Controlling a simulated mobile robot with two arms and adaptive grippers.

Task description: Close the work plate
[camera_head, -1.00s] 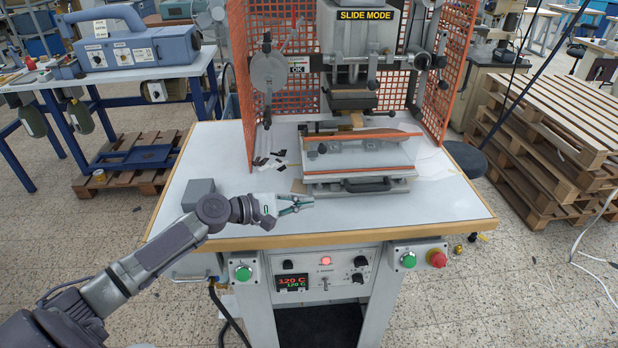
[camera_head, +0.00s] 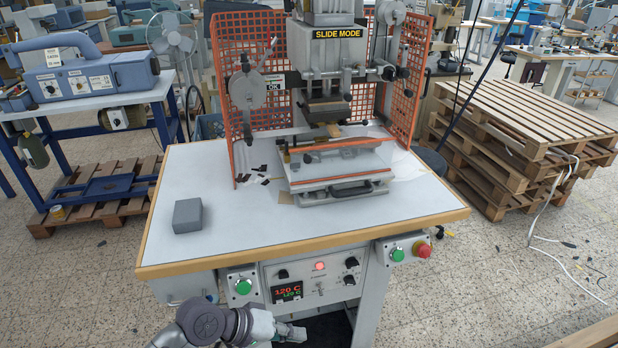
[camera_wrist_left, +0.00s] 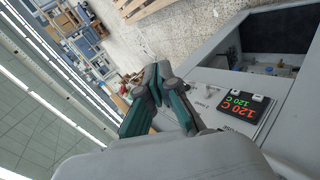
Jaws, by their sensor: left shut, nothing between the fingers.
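The work plate (camera_head: 340,163) is a pale plate with orange edge strips, on the press table beneath the stamping head (camera_head: 327,108). A dark handle (camera_head: 350,190) is on the front of its base. The plate's surface appears to slope up toward the back; its exact angle is hard to tell. My left gripper (camera_head: 290,333) is below the table's front edge, in front of the control panel and well away from the plate. The left wrist view shows its fingers (camera_wrist_left: 159,72) together and empty, near the temperature display (camera_wrist_left: 241,108). My right gripper is not in view.
A grey box (camera_head: 187,215) sits on the left of the white table (camera_head: 240,222). Orange mesh guards (camera_head: 225,120) flank the press. The control panel (camera_head: 318,277) has green buttons and a red stop knob (camera_head: 423,251).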

